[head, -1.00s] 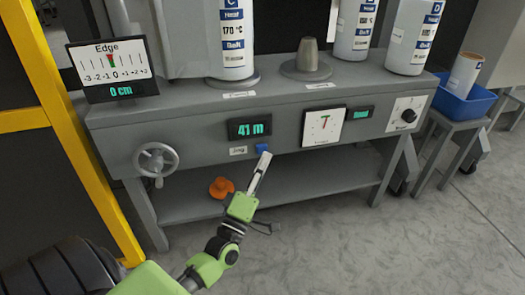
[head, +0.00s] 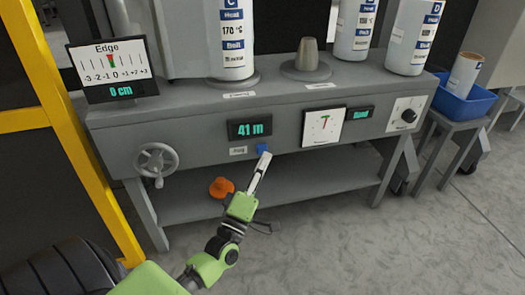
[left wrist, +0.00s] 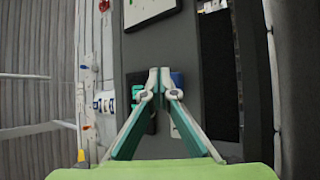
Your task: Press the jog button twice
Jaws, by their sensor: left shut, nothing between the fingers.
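The blue jog button (head: 262,148) sits on the grey machine front, right of the small Jog label (head: 238,151) and below the 41 m display (head: 249,128). My left gripper (head: 265,155) is shut and empty, with its tips at the button's lower edge in the head view. In the left wrist view the shut fingertips (left wrist: 159,72) lie in front of the panel, and a blue patch of the button (left wrist: 177,79) shows just right of them. I cannot tell whether the tips touch the button. My right gripper is not in view.
A handwheel (head: 156,160) is left on the panel; a dial gauge (head: 323,127) and a knob (head: 408,115) are to the right. An orange object (head: 221,187) rests on the lower shelf. Labelled cylinders (head: 232,40) stand on top. The Edge display (head: 112,70) reads 0 cm.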

